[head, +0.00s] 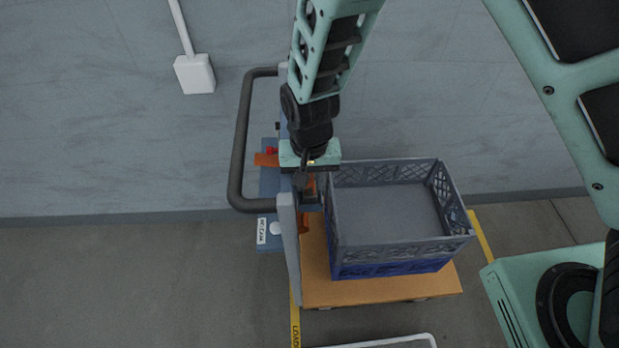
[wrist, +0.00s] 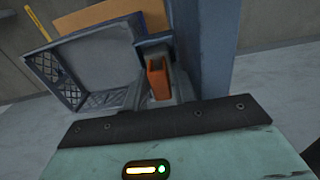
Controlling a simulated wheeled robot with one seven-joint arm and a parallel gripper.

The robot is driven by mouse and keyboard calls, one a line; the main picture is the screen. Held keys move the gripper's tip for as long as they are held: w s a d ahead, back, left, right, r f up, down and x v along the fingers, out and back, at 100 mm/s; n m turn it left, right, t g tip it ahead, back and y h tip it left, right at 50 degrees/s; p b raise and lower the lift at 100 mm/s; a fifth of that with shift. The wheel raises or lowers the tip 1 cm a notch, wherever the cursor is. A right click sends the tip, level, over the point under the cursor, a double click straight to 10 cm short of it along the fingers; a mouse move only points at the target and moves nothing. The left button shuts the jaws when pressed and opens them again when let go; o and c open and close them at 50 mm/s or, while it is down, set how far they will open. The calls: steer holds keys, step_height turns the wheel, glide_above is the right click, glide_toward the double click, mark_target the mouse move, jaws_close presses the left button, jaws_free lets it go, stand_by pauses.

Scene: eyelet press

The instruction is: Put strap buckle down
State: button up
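My gripper (head: 306,182) points down beside the upright end panel of a cart, left of the crates. In the wrist view an orange block-like piece (wrist: 157,80), which I take for the strap buckle, sits between my two grey fingertips (wrist: 160,88). The fingers appear closed on its sides. A dark blue-grey part is just beyond it, and I cannot tell whether the two touch. In the head view the orange piece is partly hidden by my gripper.
A grey crate (head: 390,235) stacked on a blue one (head: 390,268) stands on the cart's tan deck (head: 380,292). The end panel (head: 289,245) and dark handle (head: 240,140) rise close by. A blue part with another orange piece (head: 265,159) is left of the panel.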

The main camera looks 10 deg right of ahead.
steer(key=shift+r, duration=0.1)
step_height(320, 180, up, 12)
steer(key=s+d+r+n, duration=0.3)
steer(key=s+d+n, duration=0.1)
steer(key=s, duration=0.5)
steer(key=s+d+r+n, duration=0.4)
steer(key=s+d, duration=0.2)
steer(key=s, duration=0.2)
steer(key=shift+s+r+y+b, duration=0.3)
steer(key=shift+s+b, duration=0.05)
steer(key=shift+b, duration=0.1)
stand_by(0.5)
